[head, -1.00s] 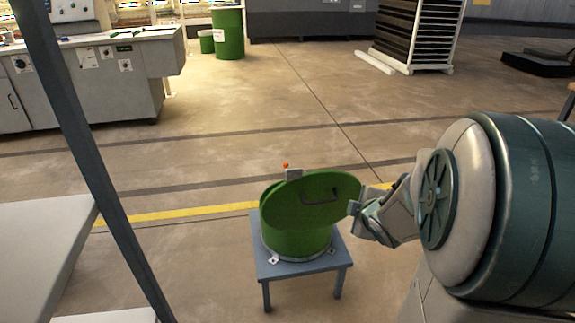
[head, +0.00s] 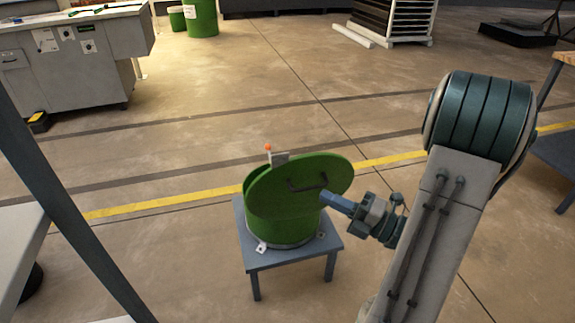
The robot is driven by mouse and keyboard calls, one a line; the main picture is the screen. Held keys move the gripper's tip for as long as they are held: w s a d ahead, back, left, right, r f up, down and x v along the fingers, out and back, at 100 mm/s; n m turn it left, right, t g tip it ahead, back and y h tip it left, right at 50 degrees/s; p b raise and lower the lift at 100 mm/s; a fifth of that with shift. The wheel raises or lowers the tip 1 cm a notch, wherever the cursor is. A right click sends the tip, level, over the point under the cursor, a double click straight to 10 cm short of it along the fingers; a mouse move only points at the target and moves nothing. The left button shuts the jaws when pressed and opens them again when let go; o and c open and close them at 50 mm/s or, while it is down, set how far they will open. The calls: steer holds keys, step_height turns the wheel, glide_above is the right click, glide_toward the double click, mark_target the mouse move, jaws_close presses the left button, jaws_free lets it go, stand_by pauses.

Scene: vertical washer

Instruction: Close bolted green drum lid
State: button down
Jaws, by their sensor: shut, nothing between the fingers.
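The green drum (head: 285,222) stands on a small blue-grey table, its base fixed by metal tabs. Its round green lid (head: 305,180) is partly open, tilted up, with a dark handle (head: 308,185) on its face. A small bracket with an orange knob (head: 268,148) rises at the back rim. My gripper (head: 327,198) is shut and empty, with its blue fingertips at the right side of the drum, close by the lid's lower right edge. I cannot tell whether they touch the lid.
The small table (head: 255,258) has bare edges around the drum. A grey post (head: 70,215) and a pale surface (head: 22,215) stand at the left. A wooden-topped bench (head: 562,150) is at the far right. Floor around the table is clear.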

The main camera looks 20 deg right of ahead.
mark_target(273, 159)
steer(key=shift+w+d+r+p+x, duration=0.1)
steer(key=shift+w+d+p+x, duration=0.2)
steer(key=shift+x, duration=1.8)
steer(key=shift+w+d+r+p+x, duration=0.15)
steer(key=shift+w+d+x, duration=0.2)
steer(key=shift+x, duration=1.75)
steer(key=shift+w+d+r+p+x, duration=0.1)
steer(key=shift+w+d+p+x, duration=0.2)
steer(key=shift+x, duration=1.75)
